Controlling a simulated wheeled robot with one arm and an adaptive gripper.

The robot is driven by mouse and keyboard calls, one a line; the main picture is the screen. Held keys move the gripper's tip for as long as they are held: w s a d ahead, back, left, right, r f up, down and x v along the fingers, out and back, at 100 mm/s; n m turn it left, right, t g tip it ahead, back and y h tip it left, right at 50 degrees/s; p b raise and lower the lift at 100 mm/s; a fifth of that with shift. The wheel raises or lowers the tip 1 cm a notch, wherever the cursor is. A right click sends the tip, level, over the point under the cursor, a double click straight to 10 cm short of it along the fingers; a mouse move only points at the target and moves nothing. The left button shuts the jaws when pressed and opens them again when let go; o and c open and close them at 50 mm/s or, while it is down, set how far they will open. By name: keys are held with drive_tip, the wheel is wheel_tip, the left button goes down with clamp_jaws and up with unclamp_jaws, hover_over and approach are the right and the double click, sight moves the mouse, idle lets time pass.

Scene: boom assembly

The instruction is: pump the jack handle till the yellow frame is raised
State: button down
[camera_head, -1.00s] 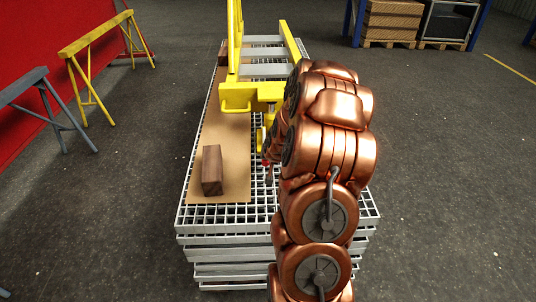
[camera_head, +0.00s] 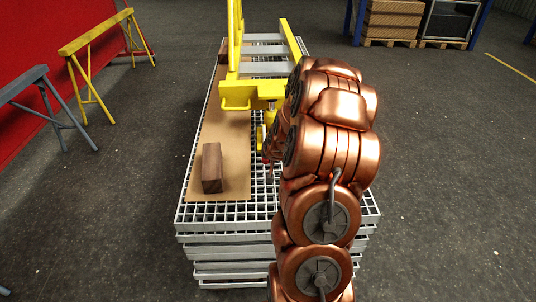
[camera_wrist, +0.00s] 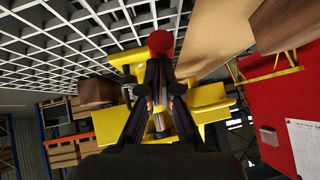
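The yellow frame (camera_head: 252,90) stands over the far part of the grating stack in the head view. The yellow jack (camera_head: 261,137) shows low under its near end, partly hidden by my arm. In the wrist view the red knob of the jack handle (camera_wrist: 160,43) sits at the tips of my gripper (camera_wrist: 160,72). The two dark fingers converge just below the knob and appear closed around the handle. The handle's shaft is mostly hidden by the fingers. Yellow jack or frame parts (camera_wrist: 206,101) show behind them.
The grating stack (camera_head: 190,215) carries a brown board (camera_head: 222,135) with a wooden block (camera_head: 212,168) left of my arm. Yellow (camera_head: 95,38) and grey (camera_head: 24,83) trestles stand at left. Loaded shelving (camera_head: 392,22) is at the back right. The right floor is clear.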

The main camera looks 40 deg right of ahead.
drive_tip(key=v, duration=1.2)
drive_tip(key=shift+s, duration=0.3)
idle(0.4)
drive_tip(key=s+a+n+g+y, duration=0.2)
drive_tip(key=s+a, duration=0.1)
drive_tip(key=a, duration=0.7)
drive_tip(key=s+a+n+g+y, duration=0.2)
drive_tip(key=s+a+n, duration=0.1)
drive_tip(key=a, duration=0.8)
drive_tip(key=s+a+r+n+g, duration=0.2)
drive_tip(key=s+a, duration=0.3)
drive_tip(key=s, duration=0.5)
drive_tip(key=s+a+r+n+g, duration=0.2)
drive_tip(key=s+a, duration=0.4)
drive_tip(key=s, duration=0.5)
drive_tip(key=shift+a+r+g, duration=0.35)
drive_tip(key=shift+r+g, duration=0.1)
drive_tip(key=shift+g, duration=0.75)
